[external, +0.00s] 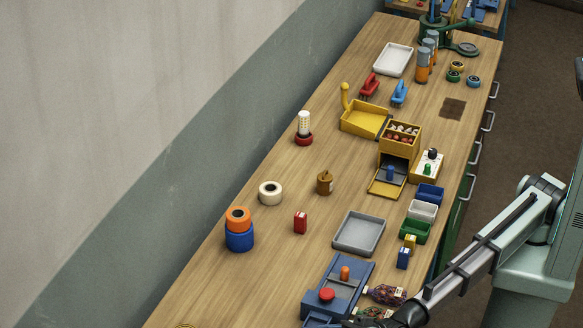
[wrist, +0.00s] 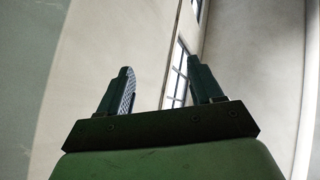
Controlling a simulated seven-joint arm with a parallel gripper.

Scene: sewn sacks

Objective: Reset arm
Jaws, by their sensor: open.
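My gripper (wrist: 162,85) is open in the wrist view, with its two dark fingers standing well apart and nothing between them. It points at a pale wall and a window (wrist: 180,72), away from the bench top. In the external view my arm (external: 485,250) reaches in from the right to the bottom edge, close to a blue device with a red button (external: 326,294). The gripper itself is too dark and cut off there to make out its fingers.
Wire bundles (external: 386,294) lie beside my arm. The bench's lower left is mostly clear.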

